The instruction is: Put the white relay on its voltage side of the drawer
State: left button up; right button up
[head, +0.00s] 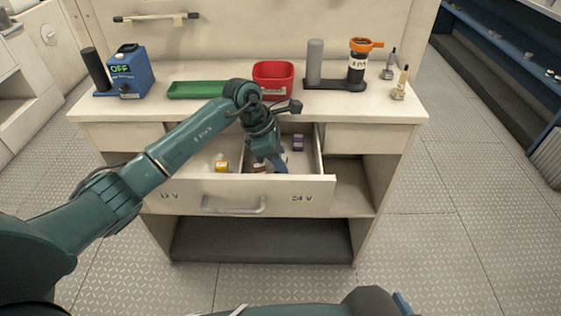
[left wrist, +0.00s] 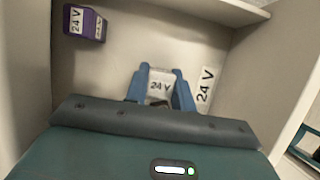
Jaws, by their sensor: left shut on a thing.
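The open drawer (head: 240,190) is marked 12 V at the left of its front and 24 V at the right. My left gripper (head: 280,166) reaches down into the right, 24 V side. In the left wrist view, its blue fingers (left wrist: 161,92) are shut on the white relay (left wrist: 160,86), labelled 24 V. The relay is inside the compartment; I cannot tell whether it touches the floor. A purple relay (left wrist: 84,23), also labelled 24 V, stands apart from it, and shows in the head view (head: 298,142). Part of my right gripper (head: 402,303) shows at the bottom edge, fingertips unclear.
A yellow relay (head: 221,163) lies in the left compartment. A small brown thing (head: 259,168) is partly hidden by my gripper.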

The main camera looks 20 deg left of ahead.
pick_arm(q)
jog(key=shift+f, duration=0.45)
jog(key=shift+f, duration=0.1)
jog(key=shift+f, duration=0.15)
jog(key=o, duration=1)
jog(key=shift+r, duration=0.3)
jog(key=v, duration=1.2)
jog(key=shift+f, duration=0.1)
